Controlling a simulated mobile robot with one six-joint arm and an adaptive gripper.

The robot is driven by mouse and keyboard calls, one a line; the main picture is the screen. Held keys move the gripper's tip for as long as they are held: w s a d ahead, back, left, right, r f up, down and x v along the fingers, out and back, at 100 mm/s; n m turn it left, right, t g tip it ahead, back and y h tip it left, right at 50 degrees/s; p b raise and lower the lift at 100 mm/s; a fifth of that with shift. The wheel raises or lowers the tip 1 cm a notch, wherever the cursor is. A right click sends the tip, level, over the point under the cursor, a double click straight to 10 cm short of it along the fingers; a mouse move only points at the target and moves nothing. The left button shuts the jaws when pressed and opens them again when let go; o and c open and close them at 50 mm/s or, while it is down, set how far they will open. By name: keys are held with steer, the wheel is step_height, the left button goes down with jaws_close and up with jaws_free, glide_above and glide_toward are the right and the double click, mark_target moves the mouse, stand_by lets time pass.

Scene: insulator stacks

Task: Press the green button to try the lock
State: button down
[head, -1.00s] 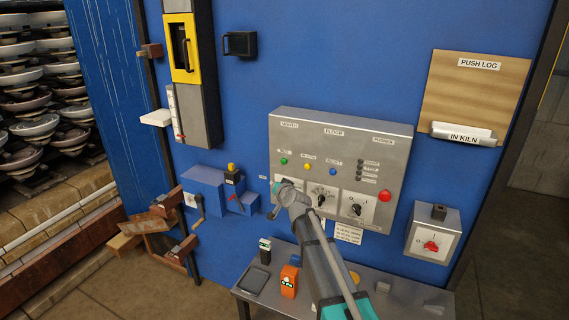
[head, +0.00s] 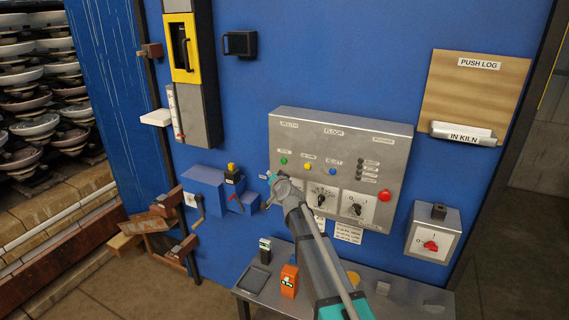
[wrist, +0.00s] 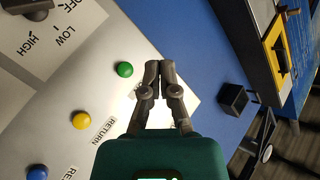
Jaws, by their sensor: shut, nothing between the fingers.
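The green button (head: 284,161) is at the upper left of the grey control panel (head: 399,143). In the wrist view the green button (wrist: 124,69) shows just left of my fingertips, with a visible gap beside them. My gripper (head: 269,174) is in front of the panel's left edge, a little below and left of the green button in the head view. In the wrist view my gripper (wrist: 159,66) is shut and empty, its fingertips together over the panel's edge. How far the fingertips stand off the panel is hard to tell.
A yellow button (head: 307,167) and a blue button (head: 332,172) sit beside the green one. Below are rotary switches and a red button (head: 385,196).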

steer(key=shift+w+d, duration=0.4)
steer(key=shift+w, duration=0.8)
steer(key=shift+w+d, duration=0.45)
steer(key=shift+w, duration=0.7)
steer(key=shift+w+d, duration=0.4)
steer(key=shift+w, duration=0.8)
steer(key=shift+w+d, duration=0.2)
steer(key=shift+w, duration=0.3)
steer(key=shift+w+d, duration=0.15)
steer(key=shift+w, duration=0.3)
steer(key=shift+s, duration=0.15)
steer(key=shift+s+a, duration=0.3)
steer(key=shift+s, duration=0.4)
steer(key=shift+s, duration=0.15)
stand_by(0.3)
steer(key=shift+s+a, duration=0.3)
steer(key=shift+s, duration=0.45)
steer(key=shift+s+a, duration=0.25)
steer(key=shift+s, duration=0.5)
steer(key=shift+s+a, duration=0.3)
steer(key=shift+s, duration=0.45)
steer(key=shift+f, duration=0.1)
